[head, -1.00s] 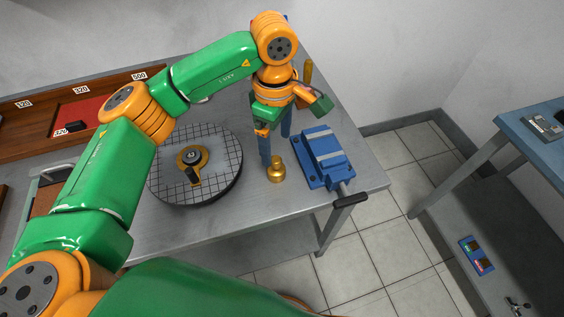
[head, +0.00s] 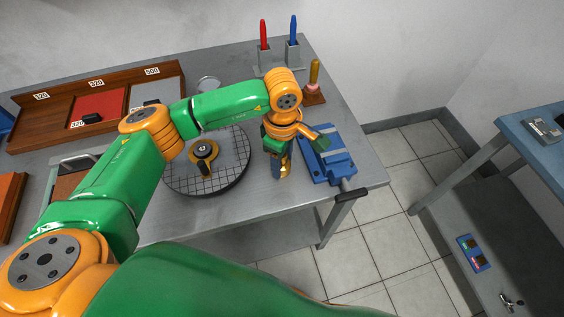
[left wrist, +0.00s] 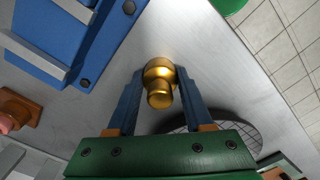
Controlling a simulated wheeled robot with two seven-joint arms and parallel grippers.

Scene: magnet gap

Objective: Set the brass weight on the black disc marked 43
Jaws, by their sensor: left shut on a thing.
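The brass weight (head: 285,170) stands at the front right of the steel table, mostly hidden by my left gripper (head: 281,168). In the left wrist view the weight (left wrist: 159,82), shiny and knobbed, sits between the two blue fingers of my left gripper (left wrist: 158,84), which is shut on it. A small black disc (head: 204,149) with a pale mark too small to read sits on a brass ring on the round gridded plate, left of the gripper. My right gripper is not in view.
The gridded plate (head: 226,180) lies left of my gripper. A blue vise (head: 327,155) is close on the right. Red and blue pens in holders and a plunger-like tool (head: 314,80) stand behind. A wooden tray (head: 50,128) with numbered labels is at the left.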

